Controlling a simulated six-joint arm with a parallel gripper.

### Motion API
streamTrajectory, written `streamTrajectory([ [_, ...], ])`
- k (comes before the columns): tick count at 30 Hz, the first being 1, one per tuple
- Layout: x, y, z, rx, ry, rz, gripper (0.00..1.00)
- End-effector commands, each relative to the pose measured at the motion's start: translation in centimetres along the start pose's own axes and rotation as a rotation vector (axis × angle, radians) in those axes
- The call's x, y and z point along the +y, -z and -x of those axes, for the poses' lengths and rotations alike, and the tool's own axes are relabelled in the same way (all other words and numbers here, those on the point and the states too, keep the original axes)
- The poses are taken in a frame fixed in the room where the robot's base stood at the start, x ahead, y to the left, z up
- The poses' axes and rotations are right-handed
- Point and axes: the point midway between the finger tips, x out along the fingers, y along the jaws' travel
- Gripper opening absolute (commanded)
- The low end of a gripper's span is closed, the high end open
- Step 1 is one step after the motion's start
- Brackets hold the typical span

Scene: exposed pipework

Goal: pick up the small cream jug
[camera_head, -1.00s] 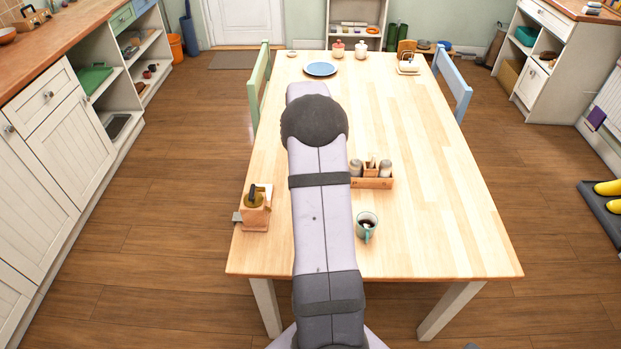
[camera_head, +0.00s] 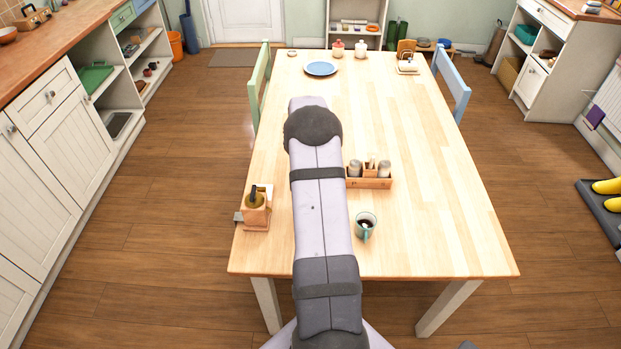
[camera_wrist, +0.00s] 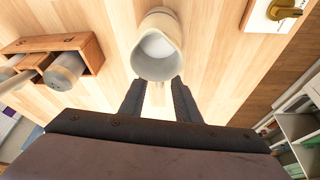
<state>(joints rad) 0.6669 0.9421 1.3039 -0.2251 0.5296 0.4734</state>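The small cream jug (camera_wrist: 157,50) stands on the wooden table, seen from above in the wrist view, with a pale inside. In the head view the jug is hidden behind my arm. My gripper (camera_wrist: 157,84) is open in the wrist view. Its two dark fingers point toward the jug, and their tips appear at its near edge, one to each side. Nothing is held between them. I cannot tell whether the tips touch the jug. The gripper is hidden in the head view.
A blue plate (camera_head: 320,68) lies farther back. The table's right side (camera_head: 440,200) is clear.

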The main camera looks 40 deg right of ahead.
Motion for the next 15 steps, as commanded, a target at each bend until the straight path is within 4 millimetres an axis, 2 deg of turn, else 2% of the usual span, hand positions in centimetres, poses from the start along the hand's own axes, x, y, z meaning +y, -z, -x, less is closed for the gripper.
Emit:
streamTrajectory([
  [1, 0.0, 0.01, 0.01, 0.0, 0.0, 0.0, 0.3],
  [2, 0.0, 0.01, 0.02, 0.0, 0.0, 0.0, 0.25],
  [5, 0.0, 0.0, 0.03, 0.0, 0.0, 0.0, 0.01],
  [15, -0.02, 0.09, 0.11, 0.002, 0.001, 0.0, 0.0],
])
